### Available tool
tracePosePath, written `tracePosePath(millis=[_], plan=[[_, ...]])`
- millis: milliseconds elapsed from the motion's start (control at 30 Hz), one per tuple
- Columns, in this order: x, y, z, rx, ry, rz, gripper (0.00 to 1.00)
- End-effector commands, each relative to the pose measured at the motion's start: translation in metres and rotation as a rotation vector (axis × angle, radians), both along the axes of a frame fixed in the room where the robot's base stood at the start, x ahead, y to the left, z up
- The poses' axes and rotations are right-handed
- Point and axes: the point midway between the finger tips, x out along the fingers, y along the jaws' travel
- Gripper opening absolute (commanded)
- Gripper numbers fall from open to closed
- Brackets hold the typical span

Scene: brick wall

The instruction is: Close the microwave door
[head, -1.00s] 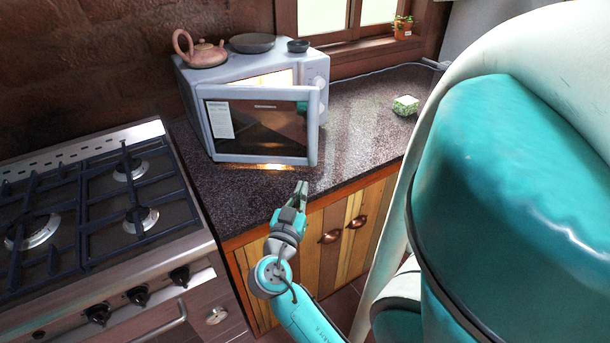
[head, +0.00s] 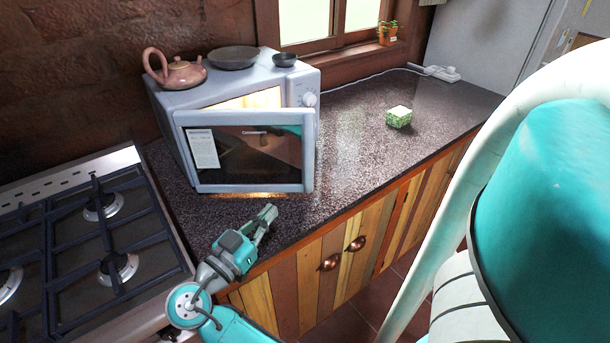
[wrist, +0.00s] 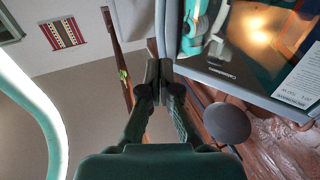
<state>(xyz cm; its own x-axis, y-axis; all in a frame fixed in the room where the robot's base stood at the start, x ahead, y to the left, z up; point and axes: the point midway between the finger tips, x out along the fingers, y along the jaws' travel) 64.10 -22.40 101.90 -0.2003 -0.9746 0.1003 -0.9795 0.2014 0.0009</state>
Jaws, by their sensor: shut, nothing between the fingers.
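The microwave (head: 305,100) stands on the dark speckled counter, with warm light inside. Its door (head: 310,160) is partly open, swung out toward me, with a gap showing above its top edge. The door also shows in the wrist view (wrist: 262,95), its glass filling the upper right. My gripper (head: 268,213) is shut and empty. It is over the counter's front edge, in front of and below the door, and looks apart from it. In the wrist view the fingertips (wrist: 158,68) are together, left of the door.
A pink teapot (head: 181,73), a dark pan (head: 233,58) and a small dark bowl (head: 285,60) sit on top of the microwave. A gas stove (head: 75,240) is at left. A green-sided box (head: 399,118) lies on the counter at right, with clear counter between.

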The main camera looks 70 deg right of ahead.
Motion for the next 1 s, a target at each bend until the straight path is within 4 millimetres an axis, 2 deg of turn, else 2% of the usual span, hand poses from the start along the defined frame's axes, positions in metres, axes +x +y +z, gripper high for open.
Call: tracePosePath(millis=[600, 800, 1000], plan=[[-0.021, -0.097, 0.01, 0.0, 0.0, -0.003, 0.0], [-0.025, -0.118, 0.012, 0.0, -0.001, -0.001, 0.0], [-0.026, -0.126, 0.013, 0.0, -0.001, 0.0, 0.0]])
